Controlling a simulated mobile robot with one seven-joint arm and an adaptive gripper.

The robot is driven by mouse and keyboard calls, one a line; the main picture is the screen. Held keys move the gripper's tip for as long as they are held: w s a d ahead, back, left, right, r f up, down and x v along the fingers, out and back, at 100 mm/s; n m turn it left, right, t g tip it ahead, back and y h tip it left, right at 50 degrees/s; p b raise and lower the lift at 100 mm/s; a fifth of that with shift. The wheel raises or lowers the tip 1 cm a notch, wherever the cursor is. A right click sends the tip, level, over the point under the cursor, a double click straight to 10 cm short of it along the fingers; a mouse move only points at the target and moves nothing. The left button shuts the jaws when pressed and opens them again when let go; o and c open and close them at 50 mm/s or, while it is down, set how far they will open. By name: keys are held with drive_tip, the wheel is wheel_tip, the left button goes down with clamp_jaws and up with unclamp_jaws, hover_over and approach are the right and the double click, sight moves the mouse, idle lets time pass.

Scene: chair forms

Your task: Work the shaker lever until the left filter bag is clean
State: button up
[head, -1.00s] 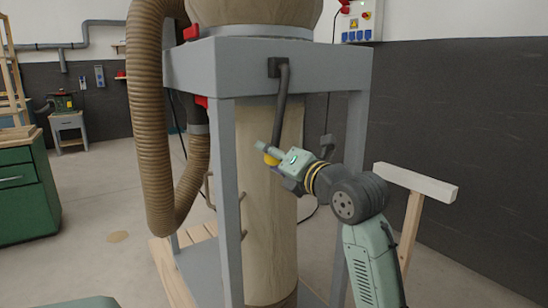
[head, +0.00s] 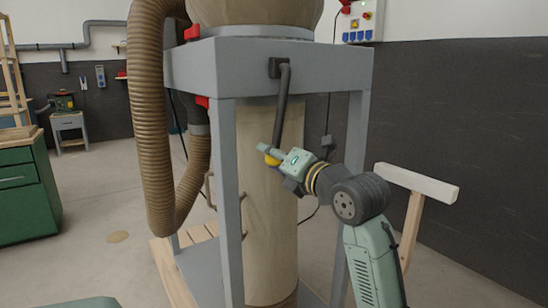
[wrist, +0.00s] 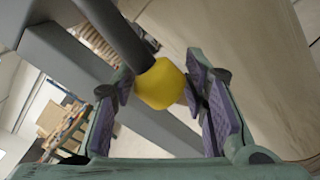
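The shaker lever (head: 283,100) is a dark bent bar hanging from a black pivot on the front of the grey frame. Its lower end carries a yellow knob (head: 271,160), which also shows large in the wrist view (wrist: 160,84). My gripper (head: 268,153) is at the knob, with a purple-padded finger on each side of it, and appears shut on it. The fingers partly hide the knob in the head view. A tan filter bag (head: 270,220) hangs inside the frame behind the lever; I cannot tell how clean it is.
The grey frame (head: 228,200) has a post left of my gripper and another behind it. A ribbed brown hose (head: 150,120) hangs at the left. A white-topped wooden stand (head: 415,183) is close to the right of my arm. A green cabinet (head: 25,190) stands far left.

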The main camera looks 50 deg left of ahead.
drive_tip(key=s, duration=0.1)
drive_tip(key=s+r, duration=0.1)
drive_tip(key=s, duration=0.1)
drive_tip(key=s+r, duration=0.1)
drive_tip(key=s, duration=0.1)
drive_tip(key=shift+s+a, duration=0.2)
drive_tip(key=shift+a, duration=0.05)
drive_tip(key=shift+f, duration=0.1)
drive_tip(key=shift+p, duration=0.3)
drive_tip(key=s+r+p, duration=0.1)
drive_tip(key=s, duration=0.1)
drive_tip(key=s+r, duration=0.1)
drive_tip(key=r, duration=0.1)
drive_tip(key=shift+s+a+p, duration=0.15)
drive_tip(key=shift+s+p, duration=0.2)
drive_tip(key=shift+p, duration=0.05)
drive_tip(key=shift+s+r, duration=0.15)
drive_tip(key=shift+s, duration=0.3)
